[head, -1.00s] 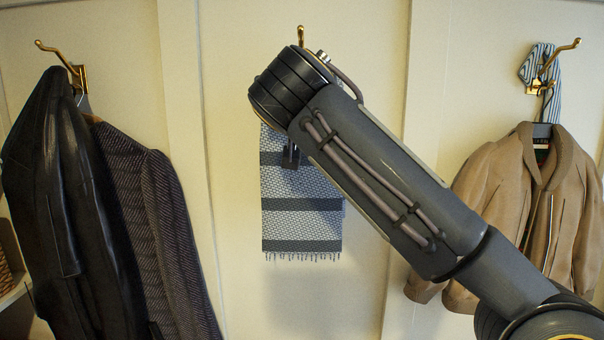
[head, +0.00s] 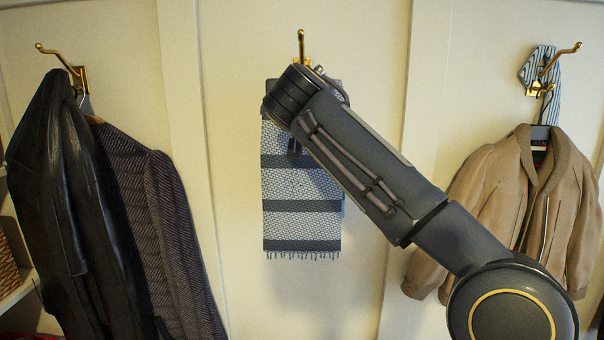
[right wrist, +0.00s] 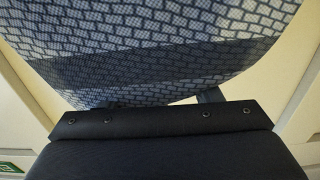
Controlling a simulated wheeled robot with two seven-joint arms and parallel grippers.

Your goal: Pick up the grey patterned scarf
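The grey patterned scarf (head: 301,228) hangs on the wall in the middle of the head view, with dark bands and a fringed lower end. My right arm crosses in front of its upper part. In the right wrist view the scarf (right wrist: 160,35) fills the top, very close to my right gripper (right wrist: 158,97). The bases of its two fingers show spread apart. The fingertips are hidden by the scarf, and I see no grip on the cloth. My left gripper is not in view.
A brass hook (head: 301,45) shows above the scarf. A black leather jacket (head: 50,190) and a dark patterned coat (head: 165,225) hang at left. A tan jacket (head: 490,190) and a striped blue cloth (head: 540,68) hang at right. The wall below the scarf is clear.

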